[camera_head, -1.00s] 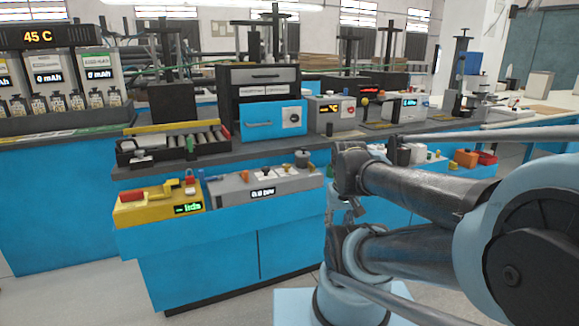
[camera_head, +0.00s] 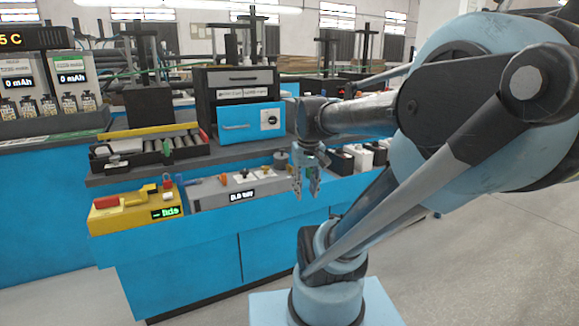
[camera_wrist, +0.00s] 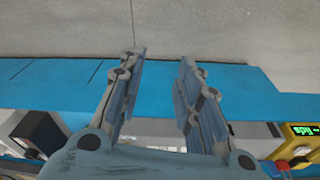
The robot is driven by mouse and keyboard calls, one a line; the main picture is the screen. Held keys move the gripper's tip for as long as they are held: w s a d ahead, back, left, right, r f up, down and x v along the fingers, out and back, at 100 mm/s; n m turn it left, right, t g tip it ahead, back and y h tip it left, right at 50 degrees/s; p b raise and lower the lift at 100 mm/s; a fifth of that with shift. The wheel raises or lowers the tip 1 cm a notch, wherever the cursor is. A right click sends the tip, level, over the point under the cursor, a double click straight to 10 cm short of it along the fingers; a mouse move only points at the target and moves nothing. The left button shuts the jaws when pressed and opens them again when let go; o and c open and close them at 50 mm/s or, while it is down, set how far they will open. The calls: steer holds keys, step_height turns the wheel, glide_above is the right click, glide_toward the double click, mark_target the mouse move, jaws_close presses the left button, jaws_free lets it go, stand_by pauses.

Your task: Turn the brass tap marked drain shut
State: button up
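A grey panel (camera_head: 212,195) with a small display sits on the front ledge of the blue bench. Small brass-coloured fittings (camera_head: 243,172) stand on its top, another one (camera_head: 267,169) to their right. Their markings are too small to read, so I cannot tell which is the drain tap or how it is turned. My gripper (camera_head: 307,193) hangs fingers down near the panel's right end, apart from the fittings in the picture. In the wrist view its two fingers (camera_wrist: 163,58) are spread with nothing between them. My gripper's palm hides part of the bench there.
A yellow box (camera_head: 130,212) with red and yellow parts stands left of the panel. A grey cylinder (camera_head: 281,160) and an orange fitting (camera_head: 283,172) are close to my gripper. Black and white blocks (camera_head: 362,160) stand to the right. The floor in front (camera_head: 480,240) is clear.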

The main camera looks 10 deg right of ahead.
steer(key=w+r+n, duration=0.1)
steer(key=w+r, duration=0.9)
steer(key=w, duration=0.5)
steer(key=n+g, duration=0.1)
steer(key=g, duration=0.1)
glide_toward(290, 165)
steer(key=f, duration=0.9)
steer(key=shift+s+f, duration=0.1)
steer(key=shift+s, duration=0.1)
jaws_close()
